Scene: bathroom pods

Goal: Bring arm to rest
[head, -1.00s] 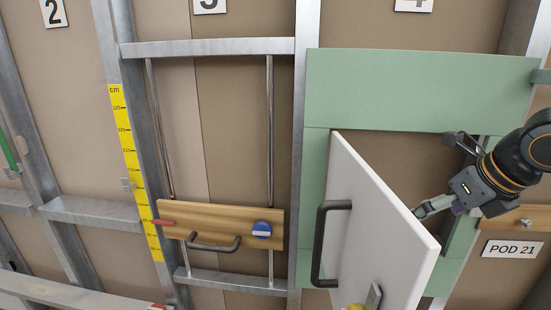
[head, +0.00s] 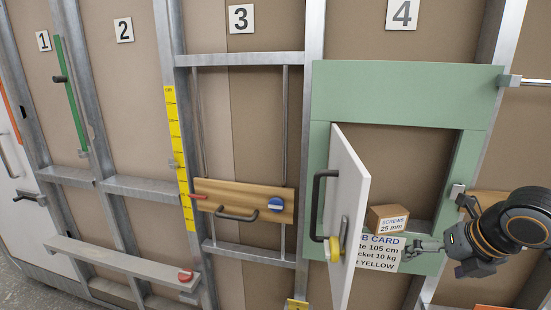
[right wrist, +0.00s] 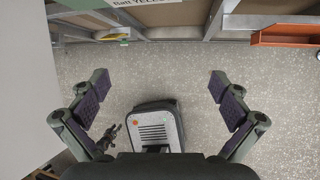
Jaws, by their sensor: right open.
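My right gripper (head: 433,221) is at the right of the head view, in front of the lower right of the green-framed opening. Its fingers are spread and empty; they also show wide apart in the right wrist view (right wrist: 160,84), over bare floor. The white door (head: 346,205) with a dark handle (head: 317,205) stands swung open, apart from the gripper on its left. A cardboard box (head: 385,218) labelled screws 25 mm sits in the opening. A job card (head: 375,258), partly hidden by the door, is below it, close to the lower finger.
A green frame (head: 400,90) surrounds the opening. A wooden panel (head: 240,198) with a handle and blue knob is in bay 3. A grey ledge (head: 110,260) juts out at lower left. In the wrist view, an orange tray (right wrist: 285,36) is upper right; speckled floor (right wrist: 190,70) is free.

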